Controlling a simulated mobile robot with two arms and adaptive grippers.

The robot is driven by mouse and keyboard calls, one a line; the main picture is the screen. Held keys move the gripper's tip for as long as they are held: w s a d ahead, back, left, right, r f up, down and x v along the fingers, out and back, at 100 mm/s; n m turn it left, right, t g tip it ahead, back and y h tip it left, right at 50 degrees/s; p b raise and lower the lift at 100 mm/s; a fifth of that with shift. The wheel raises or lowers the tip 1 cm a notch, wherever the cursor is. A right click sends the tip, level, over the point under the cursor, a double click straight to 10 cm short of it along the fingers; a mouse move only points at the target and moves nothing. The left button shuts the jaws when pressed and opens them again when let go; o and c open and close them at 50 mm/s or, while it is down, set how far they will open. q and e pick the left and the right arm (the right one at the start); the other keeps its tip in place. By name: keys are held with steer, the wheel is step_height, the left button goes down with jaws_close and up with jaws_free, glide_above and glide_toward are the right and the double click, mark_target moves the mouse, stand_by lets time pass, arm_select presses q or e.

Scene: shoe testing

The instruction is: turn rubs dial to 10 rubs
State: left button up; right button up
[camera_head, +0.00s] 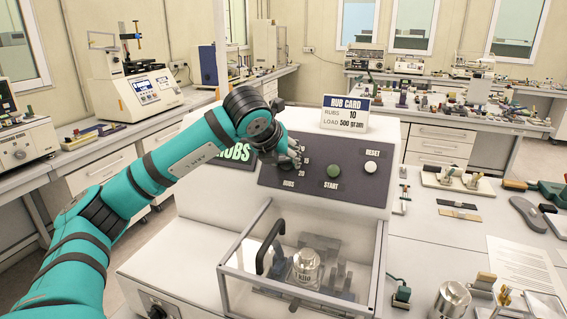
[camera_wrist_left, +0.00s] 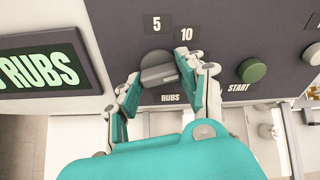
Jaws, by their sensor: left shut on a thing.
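The rubs dial (camera_wrist_left: 157,65) is a grey round knob with a raised bar, on the dark sloped panel (camera_head: 349,185) of the white machine. It sits above the RUBS label, with the marks 5 and 10 over it in the left wrist view. My left gripper (camera_wrist_left: 162,88) is shut on the dial, one finger on each side. In the head view the left gripper (camera_head: 291,155) reaches the panel from the left and hides the dial. The card (camera_head: 345,114) reads RUBS 10, LOAD 500 gram. The green display (camera_wrist_left: 40,68) shows RUBS, its number cut off.
The green START button (camera_head: 334,171) and white RESET button (camera_head: 371,166) are right of the dial. A clear box (camera_head: 255,285) with a metal weight (camera_head: 306,266) is below the panel. Shoe soles (camera_head: 528,214) and tools lie on the bench at right.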

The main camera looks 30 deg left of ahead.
arm_select(q)
steer(key=n+b, duration=0.1)
steer(key=b, duration=0.1)
steer(key=n+b, duration=0.1)
steer(key=b, duration=0.1)
steer(key=shift+f+n, duration=0.25)
steer(key=shift+n, duration=0.15)
steer(key=shift+r+n+h+b, duration=0.1)
steer(key=shift+n+h+b, duration=0.2)
steer(key=shift+n+b, duration=0.85)
steer(key=shift+r+n+t+b, duration=0.15)
steer(key=shift+n+t+b, duration=0.15)
steer(key=shift+n+b, duration=0.45)
steer(key=o, duration=1.2)
steer(key=shift+c, duration=0.2)
